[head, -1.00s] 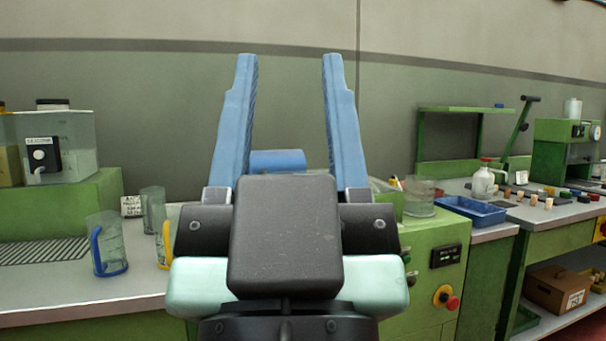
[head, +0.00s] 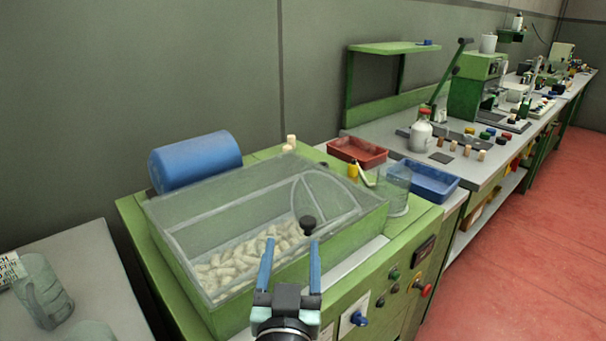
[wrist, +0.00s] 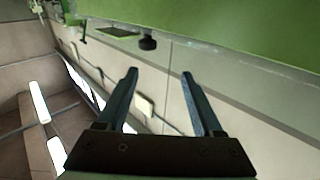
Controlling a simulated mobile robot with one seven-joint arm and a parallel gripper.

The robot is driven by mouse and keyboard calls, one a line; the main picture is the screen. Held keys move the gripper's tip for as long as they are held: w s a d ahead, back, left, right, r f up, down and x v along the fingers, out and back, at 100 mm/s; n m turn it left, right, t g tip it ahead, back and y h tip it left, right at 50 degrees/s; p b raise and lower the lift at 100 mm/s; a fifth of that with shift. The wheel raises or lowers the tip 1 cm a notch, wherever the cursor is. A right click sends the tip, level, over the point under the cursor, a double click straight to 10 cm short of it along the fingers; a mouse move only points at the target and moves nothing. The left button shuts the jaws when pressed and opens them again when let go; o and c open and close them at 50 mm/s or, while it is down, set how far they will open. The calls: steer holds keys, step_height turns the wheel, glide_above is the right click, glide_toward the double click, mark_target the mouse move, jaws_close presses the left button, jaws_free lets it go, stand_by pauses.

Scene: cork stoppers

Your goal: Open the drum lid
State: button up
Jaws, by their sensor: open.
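The drum's clear lid (head: 215,205) lies closed over a green box with pale corks (head: 240,268) inside. A black knob (head: 308,224) stands at the lid's front edge, near its middle. It also shows in the wrist view (wrist: 148,42), beyond the fingertips. My gripper (head: 290,242) is open and empty in front of the box, its blue fingers pointing toward the lid. In the wrist view my gripper (wrist: 160,74) has the knob roughly ahead of the gap between its fingers, apart from them. The distance to the knob is hard to judge.
A blue cylinder (head: 196,162) lies behind the lid. A glass beaker (head: 396,188), a red tray (head: 357,152) and a blue tray (head: 432,182) stand to the right. Buttons, including a red one (head: 423,290), stick out of the front panel. A glass mug (head: 42,292) stands at left.

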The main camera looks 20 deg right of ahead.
mark_target(308, 218)
steer(key=shift+g, duration=0.4)
steer(key=p+x, duration=0.1)
steer(key=x, duration=0.3)
steer(key=d+f+p+x, duration=0.1)
steer(key=x, duration=0.3)
steer(key=d+p+x, duration=0.1)
steer(key=p+x, duration=0.1)
steer(key=x, duration=0.3)
steer(key=shift+s+f, duration=0.25)
steer(key=shift+s, duration=0.2)
jaws_close()
stand_by(0.7)
